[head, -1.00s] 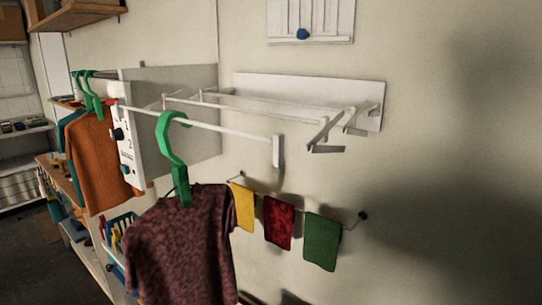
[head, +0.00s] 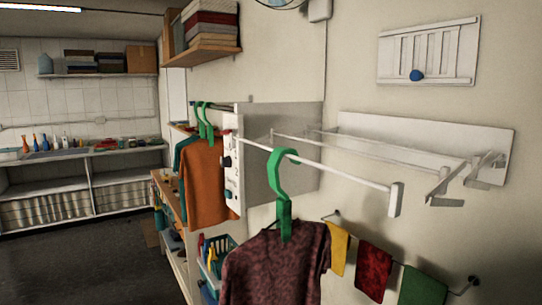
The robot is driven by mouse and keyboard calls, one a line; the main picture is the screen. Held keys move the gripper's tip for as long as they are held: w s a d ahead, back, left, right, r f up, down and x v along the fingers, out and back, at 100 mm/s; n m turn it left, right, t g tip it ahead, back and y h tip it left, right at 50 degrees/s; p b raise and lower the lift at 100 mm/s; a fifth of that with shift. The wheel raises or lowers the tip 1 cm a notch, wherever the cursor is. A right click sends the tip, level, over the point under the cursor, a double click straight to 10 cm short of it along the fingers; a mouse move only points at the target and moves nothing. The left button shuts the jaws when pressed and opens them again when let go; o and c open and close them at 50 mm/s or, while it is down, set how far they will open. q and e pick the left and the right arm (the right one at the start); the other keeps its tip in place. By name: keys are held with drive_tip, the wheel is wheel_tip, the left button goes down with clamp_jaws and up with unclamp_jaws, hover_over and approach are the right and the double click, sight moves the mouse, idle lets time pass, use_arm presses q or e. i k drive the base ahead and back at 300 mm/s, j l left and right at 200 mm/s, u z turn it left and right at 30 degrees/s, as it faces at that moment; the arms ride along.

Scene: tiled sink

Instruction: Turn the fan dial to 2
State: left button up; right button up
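A narrow white control panel (head: 233,170) stands edge-on at the near end of a grey box on the wall. It carries a dark round knob (head: 227,162) and a teal knob (head: 228,194) lower down. The markings are too small and too slanted to read, so I cannot tell which knob is the fan dial or where it points. A round wire-like thing, perhaps a fan (head: 285,2), is cut off at the top edge. Neither of my grippers shows.
An orange shirt (head: 206,185) hangs just left of the panel. The dark floor (head: 75,260) at left is open.

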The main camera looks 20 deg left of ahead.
sight(226, 161)
drive_tip(key=i+j, duration=0.15)
drive_tip(key=j, duration=0.25)
drive_tip(key=i+j, duration=0.15)
drive_tip(key=j, duration=0.25)
drive_tip(key=i+j, duration=0.1)
drive_tip(key=j, duration=0.35)
